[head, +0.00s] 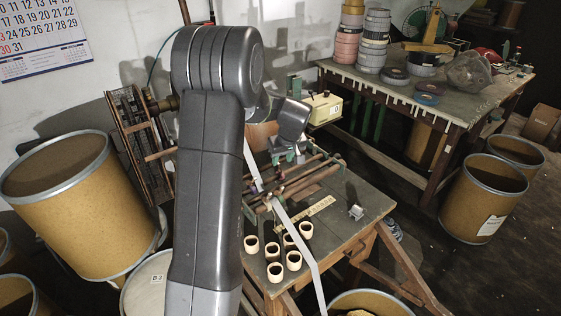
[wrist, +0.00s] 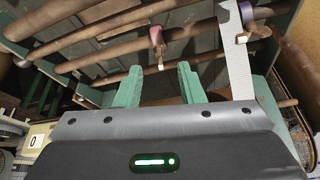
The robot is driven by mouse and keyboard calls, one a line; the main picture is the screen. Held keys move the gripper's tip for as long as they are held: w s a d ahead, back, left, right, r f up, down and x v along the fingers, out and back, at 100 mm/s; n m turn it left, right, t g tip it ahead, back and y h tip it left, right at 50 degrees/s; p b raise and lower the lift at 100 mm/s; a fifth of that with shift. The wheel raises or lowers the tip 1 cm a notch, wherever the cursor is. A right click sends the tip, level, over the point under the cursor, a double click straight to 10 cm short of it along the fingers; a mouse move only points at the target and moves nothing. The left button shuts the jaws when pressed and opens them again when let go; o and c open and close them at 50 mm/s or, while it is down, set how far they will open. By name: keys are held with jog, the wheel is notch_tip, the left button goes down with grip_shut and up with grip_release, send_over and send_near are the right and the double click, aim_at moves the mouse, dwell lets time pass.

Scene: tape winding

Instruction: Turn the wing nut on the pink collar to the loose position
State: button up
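The pink collar (wrist: 156,36) sits on a brown rod in the upper middle of the wrist view. A small pale-tipped tab, which looks like its wing nut (wrist: 160,62), hangs below it. My gripper (wrist: 160,76) has two green fingers spread apart, with a clear gap between them. The tab lines up with this gap near the fingertips; I see no contact, but depth is hard to judge. In the head view my arm hides much of the winding stand, and I cannot make out the pink collar there.
A purple collar (wrist: 262,12) with its own tab is at upper right, beside a white tape strip (wrist: 238,65). Several brown rods cross the wrist view. The work table (head: 345,225) holds several cream rings (head: 274,271) and a small metal block (head: 356,212).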

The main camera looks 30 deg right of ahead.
aim_at(280, 166)
jog(key=shift+p+x, duration=0.3)
jog(key=shift+x, duration=1.65)
grip_shut()
